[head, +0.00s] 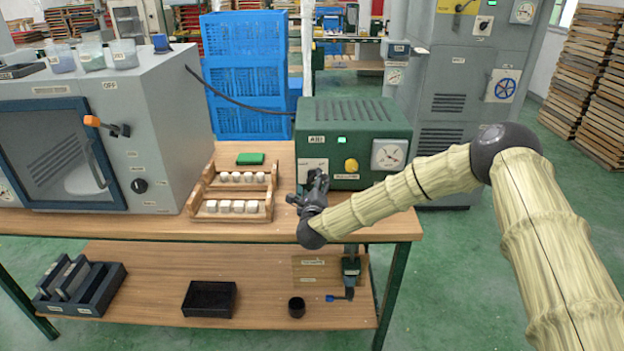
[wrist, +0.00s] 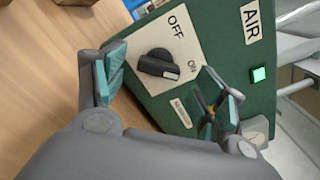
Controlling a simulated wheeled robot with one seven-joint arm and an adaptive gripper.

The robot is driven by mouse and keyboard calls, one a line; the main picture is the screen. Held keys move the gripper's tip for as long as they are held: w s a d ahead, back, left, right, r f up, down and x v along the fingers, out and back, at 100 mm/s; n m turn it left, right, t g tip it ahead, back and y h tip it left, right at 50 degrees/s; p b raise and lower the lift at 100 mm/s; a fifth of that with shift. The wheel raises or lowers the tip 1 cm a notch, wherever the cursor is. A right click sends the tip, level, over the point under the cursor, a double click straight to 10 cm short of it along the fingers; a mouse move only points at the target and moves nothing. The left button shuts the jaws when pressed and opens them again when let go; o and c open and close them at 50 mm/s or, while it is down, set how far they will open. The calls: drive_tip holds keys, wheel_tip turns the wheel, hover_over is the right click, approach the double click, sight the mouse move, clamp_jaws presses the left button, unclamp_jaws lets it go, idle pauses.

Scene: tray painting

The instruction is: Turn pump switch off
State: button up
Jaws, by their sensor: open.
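The green pump box (head: 352,118) labelled AIR stands at the right end of the wooden table. Its black rotary switch (wrist: 158,65) sits on a pale plate marked OFF and ON, with its white-marked end towards the ON side. A small green light (wrist: 260,75) glows on the box; it also shows in the head view (head: 341,141). My gripper (head: 314,181) is at the front of the box and hides the switch in the head view. In the wrist view my gripper (wrist: 168,84) is open, its fingers on either side of the switch with nothing held.
A wooden rack (head: 233,193) with white pieces stands left of the pump. A yellow button (head: 351,165) and a dial gauge (head: 389,154) are on the pump front. A grey cabinet (head: 165,120) with an orange-tipped handle fills the table's left.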

sight(313, 178)
drive_tip(key=shift+w, duration=1.3)
drive_tip(key=c, duration=1)
